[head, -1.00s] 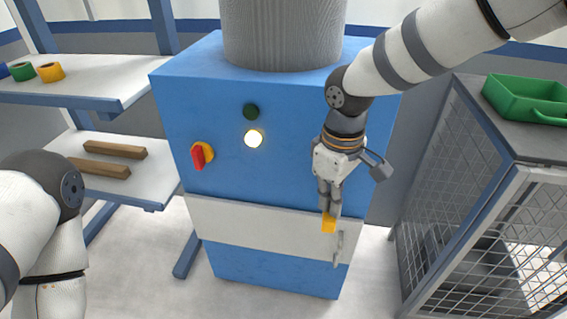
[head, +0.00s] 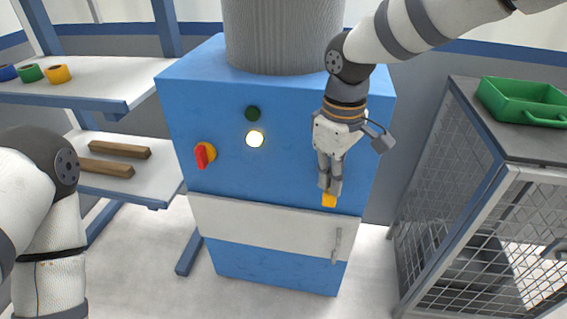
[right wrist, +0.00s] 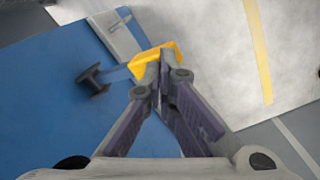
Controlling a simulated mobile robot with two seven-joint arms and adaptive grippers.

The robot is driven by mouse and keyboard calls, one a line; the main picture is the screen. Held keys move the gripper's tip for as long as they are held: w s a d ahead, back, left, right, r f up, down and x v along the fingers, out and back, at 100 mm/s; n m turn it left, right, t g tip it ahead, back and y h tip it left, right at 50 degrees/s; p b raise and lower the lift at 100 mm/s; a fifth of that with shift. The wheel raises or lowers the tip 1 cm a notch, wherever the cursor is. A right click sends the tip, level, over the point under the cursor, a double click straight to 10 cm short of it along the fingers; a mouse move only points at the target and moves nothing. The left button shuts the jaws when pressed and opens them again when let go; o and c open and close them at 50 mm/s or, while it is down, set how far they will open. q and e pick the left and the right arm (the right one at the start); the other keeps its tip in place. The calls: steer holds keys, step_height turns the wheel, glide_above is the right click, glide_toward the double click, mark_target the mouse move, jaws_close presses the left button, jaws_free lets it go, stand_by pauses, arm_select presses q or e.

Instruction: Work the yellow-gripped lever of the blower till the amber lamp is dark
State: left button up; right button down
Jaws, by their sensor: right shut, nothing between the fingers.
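The blower is a blue cabinet (head: 225,165) with a thick grey duct on top. Its amber lamp (head: 255,139) glows bright, below a dark green lamp (head: 252,113). The lever's yellow grip (head: 329,200) is at the cabinet's right front, near the top of the white band. My right gripper (head: 329,187) is shut and empty, its fingertips at the grip. In the right wrist view the yellow grip (right wrist: 155,60) lies across the fingertips, and the lever's bar (right wrist: 118,74) runs to a dark pivot (right wrist: 93,81). Touch is hard to confirm. My left gripper is out of view.
A red switch on a yellow base (head: 204,155) sits left of the lamps. A grey door handle (head: 337,245) is below the lever. A mesh cage (head: 480,235) with a green tray (head: 520,101) stands right. Shelves (head: 75,85) with tape rolls and wooden bars stand left.

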step_height(320, 180, down, 9)
steer(key=b, duration=0.1)
step_height(320, 180, up, 10)
steer(key=shift+f+p, duration=0.15)
steer(key=shift+p, duration=0.65)
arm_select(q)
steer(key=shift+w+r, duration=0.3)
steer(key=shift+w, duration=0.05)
arm_select(e)
steer(key=shift+r, duration=0.3)
step_height(320, 180, up, 5)
steer(key=shift+r, duration=0.1)
